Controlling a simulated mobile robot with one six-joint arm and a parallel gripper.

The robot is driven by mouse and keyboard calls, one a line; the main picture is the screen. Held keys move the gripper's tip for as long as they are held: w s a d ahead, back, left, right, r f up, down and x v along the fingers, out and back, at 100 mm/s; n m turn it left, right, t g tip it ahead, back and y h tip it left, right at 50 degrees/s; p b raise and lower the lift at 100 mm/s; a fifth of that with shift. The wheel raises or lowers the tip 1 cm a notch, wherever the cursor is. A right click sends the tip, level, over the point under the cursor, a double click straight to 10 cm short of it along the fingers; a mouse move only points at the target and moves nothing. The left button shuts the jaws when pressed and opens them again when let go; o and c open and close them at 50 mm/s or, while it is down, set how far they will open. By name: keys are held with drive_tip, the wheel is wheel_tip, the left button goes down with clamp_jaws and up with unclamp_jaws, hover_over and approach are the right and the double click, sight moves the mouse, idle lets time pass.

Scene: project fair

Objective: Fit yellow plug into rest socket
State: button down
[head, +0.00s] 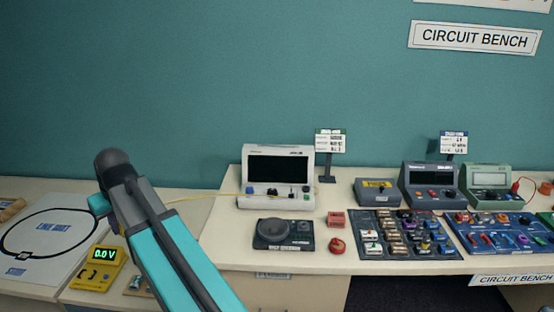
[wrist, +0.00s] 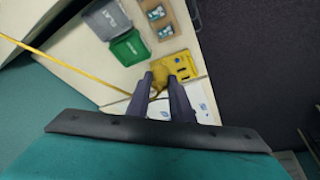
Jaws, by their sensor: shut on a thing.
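In the wrist view my gripper (wrist: 160,88) is shut on the yellow plug (wrist: 157,76), whose lower part shows between the dark fingertips. A yellow cable (wrist: 70,72) runs from the plug to the upper left. In the head view the yellow cable (head: 190,197) crosses from the white instrument (head: 276,180) to behind my arm, which hides the plug and fingertips. The yellow meter (wrist: 187,67) lies just beyond the fingertips in the wrist view; in the head view the meter (head: 97,268) reads 0.0 V. I cannot tell which opening is the rest socket.
A green box (wrist: 130,48) and a grey box (wrist: 108,20) lie left of the fingers in the wrist view. A brown card board (wrist: 166,25) is above. A white loop mat (head: 62,232) lies left of the meter. A dark turntable (head: 284,234) stands before the white instrument.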

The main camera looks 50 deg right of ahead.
drive_tip(key=s+d+r+n+b, duration=0.1)
drive_tip(key=s+d, duration=0.1)
drive_tip(key=d, duration=1.5)
drive_tip(key=s+d, duration=0.2)
drive_tip(key=d, duration=1.5)
drive_tip(key=s+d, duration=0.6)
drive_tip(key=d, duration=0.3)
drive_tip(key=s+d+r+b, duration=0.1)
drive_tip(key=s+d, duration=0.6)
drive_tip(key=d, duration=0.3)
drive_tip(key=s+d+n, duration=0.1)
drive_tip(key=s+d, duration=0.5)
drive_tip(key=d, duration=0.3)
drive_tip(key=shift+s+d+r+y+b, duration=0.2)
drive_tip(key=shift+d+r+y+b, duration=0.15)
drive_tip(key=shift+r+y, duration=0.05)
drive_tip(key=shift+f, duration=0.15)
drive_tip(key=shift+f+b, duration=1.35)
drive_tip(key=shift+f, duration=2.05)
